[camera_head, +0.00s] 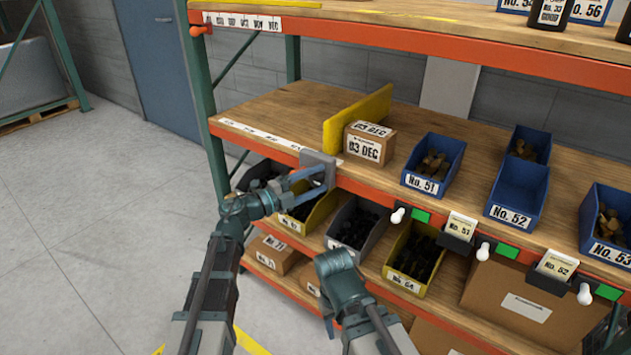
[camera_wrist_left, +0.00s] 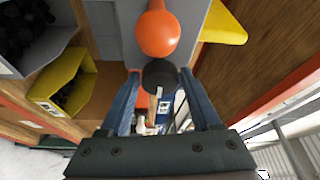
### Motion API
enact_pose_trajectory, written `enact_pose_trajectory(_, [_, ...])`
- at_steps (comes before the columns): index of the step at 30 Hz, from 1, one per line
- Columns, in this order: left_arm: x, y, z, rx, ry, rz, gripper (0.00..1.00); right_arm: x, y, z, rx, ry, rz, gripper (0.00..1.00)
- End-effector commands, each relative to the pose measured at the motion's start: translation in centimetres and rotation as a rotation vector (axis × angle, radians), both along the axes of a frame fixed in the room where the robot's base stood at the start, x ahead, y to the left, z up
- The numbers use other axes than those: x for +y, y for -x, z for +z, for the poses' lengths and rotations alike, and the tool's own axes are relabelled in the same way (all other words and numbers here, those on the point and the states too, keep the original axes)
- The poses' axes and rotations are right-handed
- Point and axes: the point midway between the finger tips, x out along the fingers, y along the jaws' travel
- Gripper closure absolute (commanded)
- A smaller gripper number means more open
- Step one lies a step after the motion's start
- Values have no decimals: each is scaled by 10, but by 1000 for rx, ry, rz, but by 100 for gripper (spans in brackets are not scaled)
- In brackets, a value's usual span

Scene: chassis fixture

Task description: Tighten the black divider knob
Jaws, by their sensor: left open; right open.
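The black divider knob (camera_wrist_left: 159,74) shows in the left wrist view as a dark round disc, between the tips of my left gripper (camera_wrist_left: 161,80). The fingers stand apart on either side of it; I cannot tell whether they touch it. In the head view my left gripper (camera_head: 322,176) points at a grey plate (camera_head: 319,158) on the middle shelf's front edge, and the knob is hidden there. The yellow divider (camera_head: 357,117) stands on that shelf behind the plate. My right arm shows low in the head view, but its gripper fingers do not show.
An orange ball (camera_wrist_left: 157,33) sits just beyond the knob. A carton labelled 03 DEC (camera_head: 369,143) is beside the divider. Blue bins (camera_head: 419,184) stand to the right. Below are a yellow bin (camera_head: 406,283), a grey bin (camera_head: 373,204) and cartons. The floor at left is clear.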

Motion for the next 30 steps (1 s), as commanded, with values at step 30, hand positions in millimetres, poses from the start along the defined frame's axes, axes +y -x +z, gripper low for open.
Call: enact_pose_trajectory(30, [117,73,-10,0,-1,-1,36,0,0,-10,0,0,0,50])
